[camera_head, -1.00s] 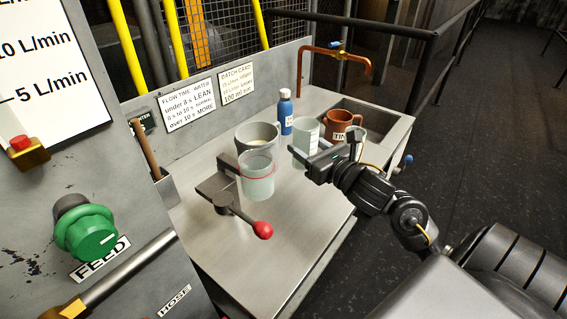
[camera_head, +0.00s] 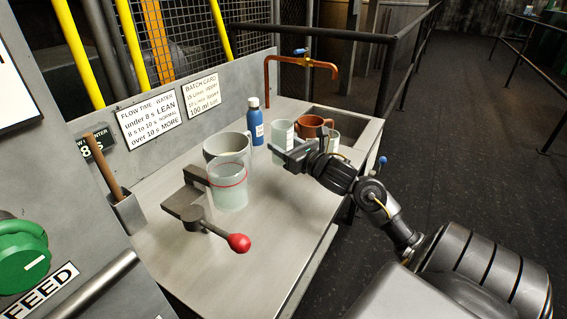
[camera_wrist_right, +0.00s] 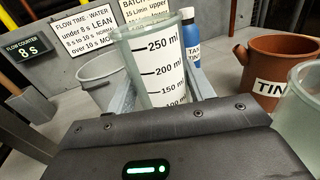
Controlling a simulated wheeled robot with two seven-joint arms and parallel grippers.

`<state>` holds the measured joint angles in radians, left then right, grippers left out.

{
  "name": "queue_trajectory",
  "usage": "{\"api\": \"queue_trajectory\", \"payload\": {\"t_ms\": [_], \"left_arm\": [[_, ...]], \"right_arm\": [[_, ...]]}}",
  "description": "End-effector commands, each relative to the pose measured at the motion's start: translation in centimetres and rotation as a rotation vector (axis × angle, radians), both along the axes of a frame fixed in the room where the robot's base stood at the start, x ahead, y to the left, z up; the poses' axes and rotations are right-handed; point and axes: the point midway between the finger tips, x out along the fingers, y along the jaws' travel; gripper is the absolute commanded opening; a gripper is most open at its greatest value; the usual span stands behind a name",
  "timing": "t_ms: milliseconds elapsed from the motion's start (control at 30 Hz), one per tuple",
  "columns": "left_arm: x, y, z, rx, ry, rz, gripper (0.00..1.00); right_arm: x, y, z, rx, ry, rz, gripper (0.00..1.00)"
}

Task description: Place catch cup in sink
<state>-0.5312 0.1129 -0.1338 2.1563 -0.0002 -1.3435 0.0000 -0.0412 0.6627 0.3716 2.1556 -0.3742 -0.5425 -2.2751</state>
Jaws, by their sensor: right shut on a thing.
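The clear catch cup (camera_head: 282,131), marked in ml, is held upright by my right gripper (camera_head: 285,150). In the right wrist view the cup (camera_wrist_right: 163,62) stands between the grey fingers, which are shut on its sides. I cannot tell for sure whether its base is clear of the bench. The sink (camera_head: 352,122) is a recess at the bench's far right corner, behind and right of the held cup and partly hidden by things in front. My left gripper is not in view.
A brown TIN pot (camera_head: 311,123) and another clear cup (camera_head: 333,137) stand right of the held cup, near the sink. A blue bottle (camera_head: 254,128), a grey cup (camera_head: 226,145) and a red-ringed clear cup (camera_head: 229,192) stand left. A copper tap (camera_head: 300,63) rises behind.

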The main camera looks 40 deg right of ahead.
Motion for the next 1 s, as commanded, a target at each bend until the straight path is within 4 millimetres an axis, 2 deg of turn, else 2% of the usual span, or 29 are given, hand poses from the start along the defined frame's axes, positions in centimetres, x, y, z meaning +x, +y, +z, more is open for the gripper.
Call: {"api": "queue_trajectory", "payload": {"t_ms": [33, 200, 467, 733, 1000], "left_arm": [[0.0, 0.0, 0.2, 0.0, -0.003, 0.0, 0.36], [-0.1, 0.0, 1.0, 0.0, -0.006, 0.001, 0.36], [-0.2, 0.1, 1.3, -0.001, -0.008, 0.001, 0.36], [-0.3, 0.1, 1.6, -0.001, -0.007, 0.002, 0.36], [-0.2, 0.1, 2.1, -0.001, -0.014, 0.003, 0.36]], "right_arm": [[0.5, -0.6, -1.4, 0.006, 0.003, -0.002, 0.23], [1.7, -2.0, -3.4, 0.003, 0.0, -0.001, 0.23], [2.1, -2.4, -4.0, 0.001, 0.0, 0.002, 0.23], [2.4, -2.7, -7.3, 0.003, 0.001, 0.001, 0.23], [2.4, -2.7, -7.6, -0.001, -0.001, 0.001, 0.23]]}}
